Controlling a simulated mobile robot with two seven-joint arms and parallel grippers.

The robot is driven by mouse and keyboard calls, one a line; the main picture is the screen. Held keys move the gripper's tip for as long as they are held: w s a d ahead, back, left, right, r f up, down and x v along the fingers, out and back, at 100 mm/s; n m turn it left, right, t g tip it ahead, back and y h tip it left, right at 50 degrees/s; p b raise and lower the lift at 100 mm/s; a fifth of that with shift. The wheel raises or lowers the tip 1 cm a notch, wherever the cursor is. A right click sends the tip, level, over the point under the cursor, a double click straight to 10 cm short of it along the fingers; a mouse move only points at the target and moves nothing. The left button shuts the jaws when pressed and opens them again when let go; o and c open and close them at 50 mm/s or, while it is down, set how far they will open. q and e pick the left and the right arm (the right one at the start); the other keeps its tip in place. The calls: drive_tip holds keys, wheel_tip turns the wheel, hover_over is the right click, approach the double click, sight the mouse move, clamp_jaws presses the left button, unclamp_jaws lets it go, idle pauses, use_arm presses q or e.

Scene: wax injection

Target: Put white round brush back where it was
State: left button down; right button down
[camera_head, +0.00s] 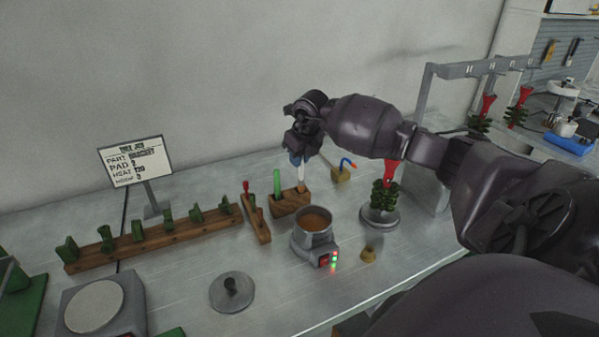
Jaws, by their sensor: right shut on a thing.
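My right gripper (297,153) is shut on the white round brush (300,174). The brush points down, close to upright, over the right end of a small wooden holder (287,205). Its lower tip meets the holder's top in the picture; I cannot tell whether it is in a hole or just above or behind it. The gripper covers the brush's upper part. A green-handled tool (277,182) stands upright in the left part of the holder. My left gripper is not in view.
A wax pot (313,238) stands just in front of the holder. A wooden rack (165,235) with green pieces lies left, a round lid (232,290) in front. A green wax tree (383,197) stands right, under my arm. A sign (135,162) stands behind the rack.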

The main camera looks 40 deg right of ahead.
sight(300, 178)
drive_tip(key=shift+f, duration=2.5)
drive_tip(key=c, duration=1.5)
unclamp_jaws()
drive_tip(key=shift+f, duration=0.1)
drive_tip(key=o, duration=0.4)
